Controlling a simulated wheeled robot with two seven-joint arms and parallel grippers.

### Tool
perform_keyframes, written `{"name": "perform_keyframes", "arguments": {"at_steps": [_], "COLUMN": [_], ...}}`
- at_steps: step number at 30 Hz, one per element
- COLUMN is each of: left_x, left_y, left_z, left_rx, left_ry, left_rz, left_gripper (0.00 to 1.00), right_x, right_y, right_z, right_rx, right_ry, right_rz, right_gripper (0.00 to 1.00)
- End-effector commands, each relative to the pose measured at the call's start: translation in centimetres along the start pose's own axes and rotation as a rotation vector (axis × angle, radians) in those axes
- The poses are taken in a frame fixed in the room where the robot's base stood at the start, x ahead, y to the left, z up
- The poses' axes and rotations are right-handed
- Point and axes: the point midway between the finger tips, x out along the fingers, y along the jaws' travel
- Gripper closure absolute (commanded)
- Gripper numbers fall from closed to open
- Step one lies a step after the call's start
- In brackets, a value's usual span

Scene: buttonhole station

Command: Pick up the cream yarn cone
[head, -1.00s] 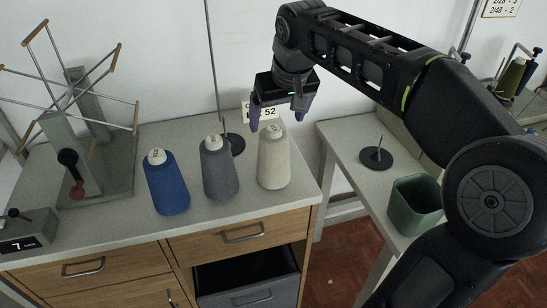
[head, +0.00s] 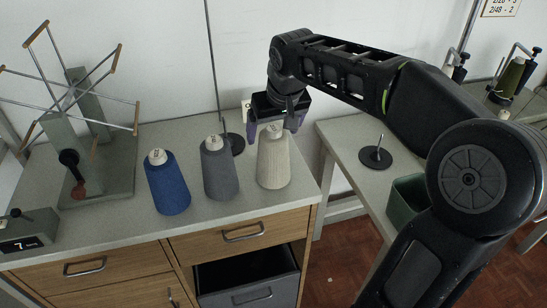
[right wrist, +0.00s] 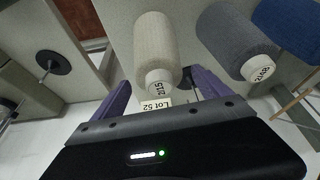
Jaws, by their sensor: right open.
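The cream yarn cone (head: 273,164) stands upright on the grey counter, at the right end of a row of three cones. In the right wrist view the cream cone (right wrist: 155,45) shows its labelled top between the two purple fingers. My right gripper (head: 271,132) is open and empty at the cone's top, with a finger to each side. Its spread fingers also show in the right wrist view (right wrist: 160,85). I cannot tell whether a finger touches the cone. My left gripper is not in view.
A grey cone (head: 220,170) stands close on the left, then a blue cone (head: 168,185). A lot card (right wrist: 155,104) and a dark spindle base (head: 232,144) are behind. A yarn winder (head: 85,130) stands far left. A side table (head: 345,140) holds another spindle (head: 375,156) and a green bin (head: 407,203).

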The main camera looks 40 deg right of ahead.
Motion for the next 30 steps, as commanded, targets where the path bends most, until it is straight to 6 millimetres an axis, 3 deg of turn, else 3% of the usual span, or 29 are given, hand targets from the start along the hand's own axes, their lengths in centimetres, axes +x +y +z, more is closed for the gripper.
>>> {"name": "perform_keyframes", "arguments": {"at_steps": [6, 30], "left_x": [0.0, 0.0], "left_y": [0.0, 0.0], "left_z": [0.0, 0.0], "left_rx": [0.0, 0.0], "left_ry": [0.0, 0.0], "left_rz": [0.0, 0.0], "left_gripper": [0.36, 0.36], "right_x": [-0.03, -0.02], "right_y": [0.0, 0.0], "right_z": [-0.01, 0.0], "right_rx": [0.0, 0.0], "right_ry": [0.0, 0.0], "right_rz": [0.0, 0.0], "right_gripper": [0.14, 0.79]}}
